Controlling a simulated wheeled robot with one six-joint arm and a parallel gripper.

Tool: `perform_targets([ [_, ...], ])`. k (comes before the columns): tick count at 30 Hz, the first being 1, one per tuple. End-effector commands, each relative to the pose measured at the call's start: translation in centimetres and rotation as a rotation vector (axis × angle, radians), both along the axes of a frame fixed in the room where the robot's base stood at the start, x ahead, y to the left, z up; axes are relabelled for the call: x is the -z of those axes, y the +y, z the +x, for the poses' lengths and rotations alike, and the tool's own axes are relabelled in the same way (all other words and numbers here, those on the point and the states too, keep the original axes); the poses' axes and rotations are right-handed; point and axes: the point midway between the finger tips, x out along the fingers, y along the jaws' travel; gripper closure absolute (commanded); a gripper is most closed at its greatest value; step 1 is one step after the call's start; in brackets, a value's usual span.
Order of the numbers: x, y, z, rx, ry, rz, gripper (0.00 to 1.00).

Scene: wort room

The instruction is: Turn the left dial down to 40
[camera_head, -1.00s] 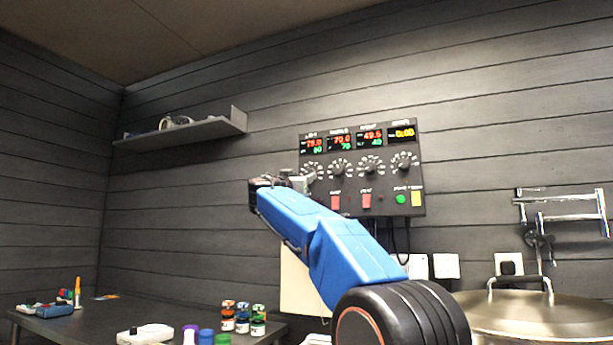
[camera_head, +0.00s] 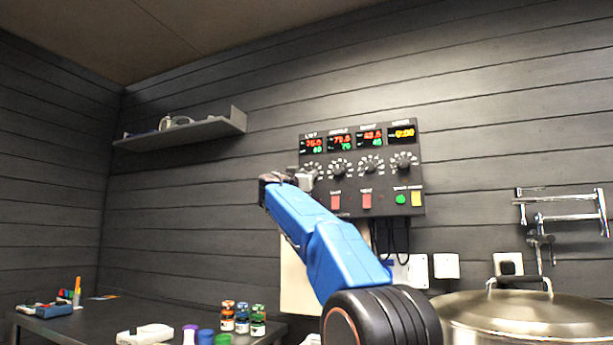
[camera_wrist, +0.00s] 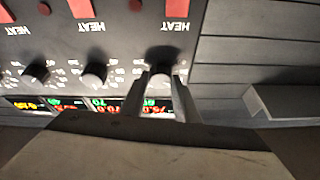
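The control panel (camera_head: 361,167) hangs on the back wall with a row of dials under lit displays. The left dial (camera_wrist: 162,84) is a dark round knob, upside down in the wrist view and at the right of its row. My gripper (camera_wrist: 161,78) has its two fingers apart, one on each side of this dial; I cannot tell whether they touch it. In the head view my gripper (camera_head: 302,179) partly covers the left dial. The left display (camera_head: 313,145) shows red digits above a green number that looks like 60.
The neighbouring dial (camera_wrist: 95,74) sits close beside my gripper. Red switches (camera_head: 335,201) are below the dials. A wall shelf (camera_head: 182,132) is to the left. A table (camera_head: 80,325) with small jars and a large lidded pot (camera_head: 530,315) stand below.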

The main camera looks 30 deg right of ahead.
Motion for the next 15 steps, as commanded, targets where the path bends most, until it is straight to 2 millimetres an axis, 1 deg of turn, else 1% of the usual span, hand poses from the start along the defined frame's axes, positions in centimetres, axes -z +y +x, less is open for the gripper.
perform_targets([
  [8, -0.01, -0.03, -0.04, -0.001, 0.027, -0.022, 0.94],
  [15, -0.11, -0.14, -0.27, 0.0, 0.131, -0.104, 0.94],
])
